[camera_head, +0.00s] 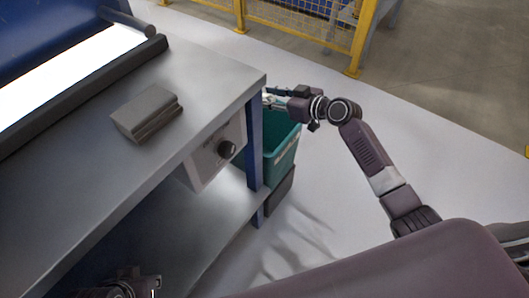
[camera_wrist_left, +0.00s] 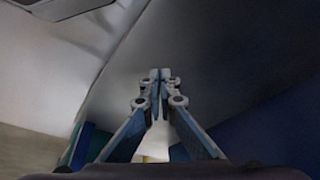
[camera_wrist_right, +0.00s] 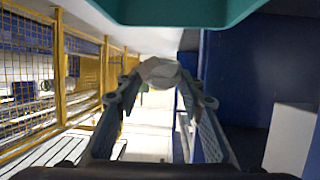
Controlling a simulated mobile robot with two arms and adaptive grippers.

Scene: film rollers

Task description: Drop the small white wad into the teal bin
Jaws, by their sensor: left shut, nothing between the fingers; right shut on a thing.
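My right gripper (camera_head: 270,97) reaches over the bin's opening. In the right wrist view its fingers (camera_wrist_right: 160,82) are shut on the small white wad (camera_wrist_right: 159,71). The wad is hard to make out in the head view. My left gripper (camera_wrist_left: 160,78) is shut and empty in the left wrist view. Only a bit of the left arm shows at the bottom left of the head view.
The metal workbench (camera_head: 200,75) fills the left, with a grey block (camera_head: 146,113) on top and a control box with a dark knob (camera_head: 226,149) below. A blue leg (camera_head: 254,140) stands close to the bin. A yellow fence (camera_head: 300,30) is behind.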

